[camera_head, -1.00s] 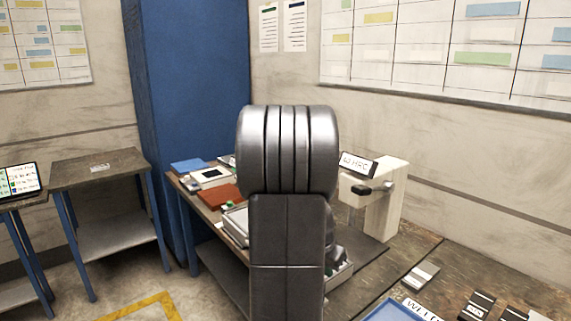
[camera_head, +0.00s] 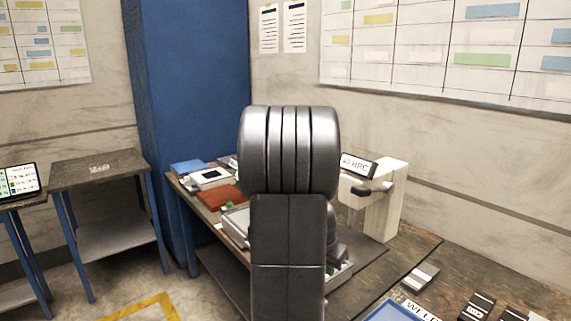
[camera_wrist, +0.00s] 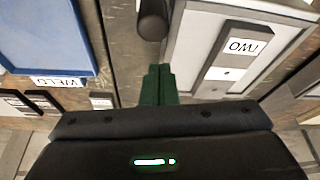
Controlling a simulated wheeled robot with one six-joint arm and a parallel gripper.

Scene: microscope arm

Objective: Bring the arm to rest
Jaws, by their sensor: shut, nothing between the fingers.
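My arm stands upright in the middle of the head view and hides part of the bench behind it. My gripper (camera_wrist: 158,84) shows in the wrist view as two green fingers close together, shut and empty. The fingers point over the bench, beside a grey tray (camera_wrist: 183,75) that holds a dark block with a white label. A dark rounded part (camera_wrist: 153,20) is just beyond the fingertips. I cannot tell the height of the fingers above the bench. In the head view the gripper is hidden behind the arm.
A white tester stand (camera_head: 383,215) with a dark lever is right of the arm. A blue tray (camera_wrist: 45,35) marked WELD is left in the wrist view. A red-brown box (camera_head: 220,196) lies on the bench. A side table (camera_head: 97,167) stands at left, with open floor before it.

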